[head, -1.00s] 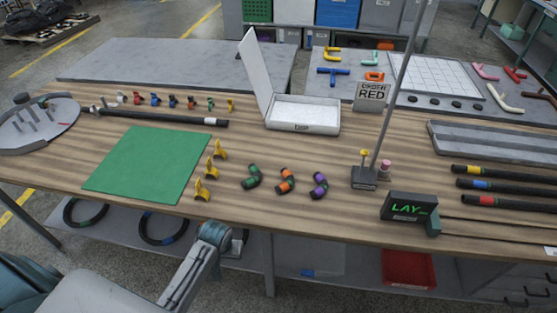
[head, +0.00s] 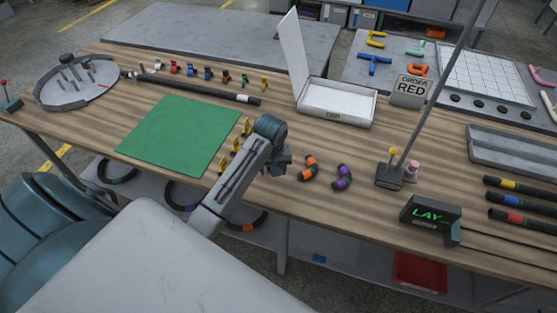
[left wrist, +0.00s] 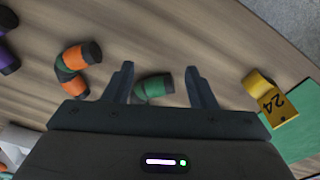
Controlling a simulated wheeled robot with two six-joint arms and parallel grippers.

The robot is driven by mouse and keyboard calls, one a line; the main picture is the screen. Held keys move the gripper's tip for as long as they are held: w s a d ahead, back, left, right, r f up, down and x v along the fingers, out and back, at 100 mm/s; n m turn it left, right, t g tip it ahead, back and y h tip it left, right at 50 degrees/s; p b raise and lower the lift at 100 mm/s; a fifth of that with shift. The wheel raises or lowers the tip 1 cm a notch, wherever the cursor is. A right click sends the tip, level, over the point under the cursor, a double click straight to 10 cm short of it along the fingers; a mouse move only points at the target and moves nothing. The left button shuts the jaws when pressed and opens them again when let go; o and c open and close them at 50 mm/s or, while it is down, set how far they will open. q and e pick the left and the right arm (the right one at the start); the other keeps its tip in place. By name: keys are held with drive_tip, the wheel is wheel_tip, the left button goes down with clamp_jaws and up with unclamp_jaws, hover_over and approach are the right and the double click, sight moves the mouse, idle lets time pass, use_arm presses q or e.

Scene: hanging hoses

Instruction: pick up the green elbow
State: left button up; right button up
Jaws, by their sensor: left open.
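The green elbow (left wrist: 155,87), a short bent hose piece with black ends, lies on the wooden table in the left wrist view. My left gripper (left wrist: 160,80) is open, with one finger on each side of the elbow in that picture; I cannot tell how high above it the fingers are. In the head view my left gripper (head: 278,160) is over the table and hides the green elbow. My right gripper is in neither view.
An orange-banded elbow (head: 309,167) and a purple-banded elbow (head: 342,177) lie close by to the right. Yellow numbered clips (head: 236,142) and a green mat (head: 180,140) lie to the left. A thin pole on a base (head: 390,178) and a LAY display (head: 425,212) stand farther right.

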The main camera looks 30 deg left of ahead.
use_arm(q)
drive_tip(key=w+a+r+n, duration=0.4)
drive_tip(key=w+r, duration=0.2)
drive_tip(key=w, duration=0.4)
drive_tip(key=shift+g+h, duration=0.4)
drive_tip(key=f, duration=0.1)
drive_tip(key=f+p, duration=0.1)
drive_tip(key=f, duration=0.3)
drive_tip(key=shift+w+d, duration=0.1)
drive_tip(key=shift+d, duration=0.15)
drive_tip(key=shift+f+p, duration=0.35)
drive_tip(key=shift+p, duration=0.2)
drive_tip(key=f, duration=0.1)
drive_tip(key=f+p, duration=0.1)
drive_tip(key=f, duration=0.1)
drive_tip(key=shift+s+f, duration=0.2)
drive_tip(key=shift+f, duration=0.1)
drive_tip(key=shift+w+f, duration=0.1)
drive_tip(key=shift+f, duration=0.4)
drive_tip(key=c, duration=1.1)
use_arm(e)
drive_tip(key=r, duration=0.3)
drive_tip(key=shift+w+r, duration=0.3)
